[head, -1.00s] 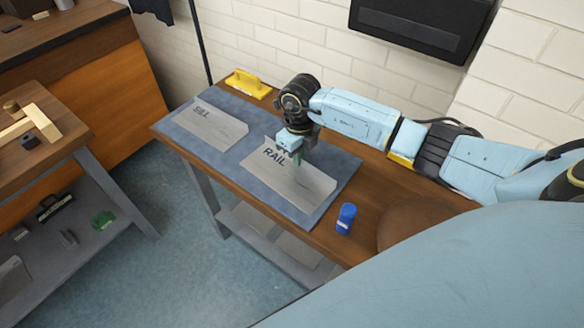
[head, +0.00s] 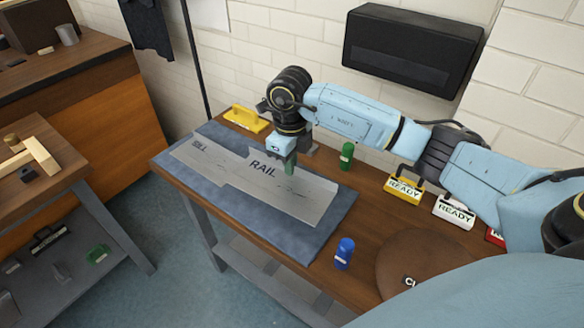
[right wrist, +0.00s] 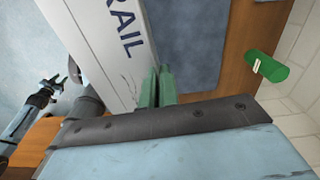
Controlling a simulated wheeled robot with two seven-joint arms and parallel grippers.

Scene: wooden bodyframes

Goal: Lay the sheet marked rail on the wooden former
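The grey sheet marked RAIL (head: 290,194) is raised over the blue-grey mat and overlaps the sheet marked SILL (head: 200,158) in the head view. My right gripper (head: 290,167) is shut on its far edge; in the right wrist view, the green fingers (right wrist: 157,88) are together at the edge of the RAIL sheet (right wrist: 98,40). A light wooden piece (head: 40,155), possibly part of the former, lies on the left bench, cut off by the picture edge. My left gripper (right wrist: 50,84) shows small in the right wrist view, its fingers apart and empty.
The mat (head: 325,235) covers much of the bench. A floor gap (head: 165,235) separates the two benches.

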